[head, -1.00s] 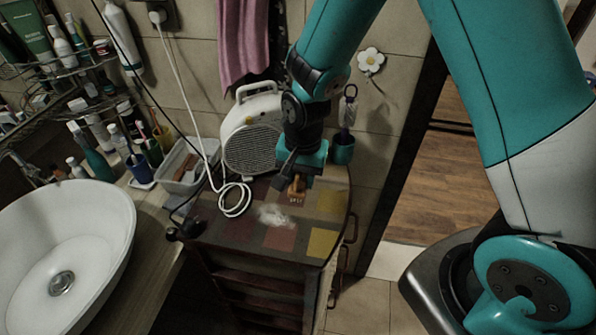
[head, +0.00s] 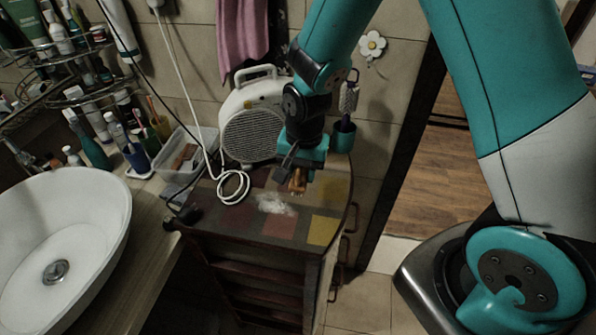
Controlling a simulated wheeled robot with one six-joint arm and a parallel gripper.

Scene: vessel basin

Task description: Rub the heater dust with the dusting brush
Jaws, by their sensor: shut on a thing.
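A white patch of dust (head: 276,204) lies on the patchwork top of a small cabinet (head: 322,230). The white heater (head: 252,128) stands behind it at the back of the cabinet top. My gripper (head: 294,176) is shut on the small brown dusting brush (head: 298,182), just right of and behind the dust. The brush points down, low over the top, and appears apart from the dust. I cannot tell whether its bristles touch the surface. The gripper partly hides the brush.
A white cable (head: 233,186) lies coiled left of the dust. A clear bin (head: 184,154) and a white basin (head: 62,240) are at left. The cabinet's front right is clear.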

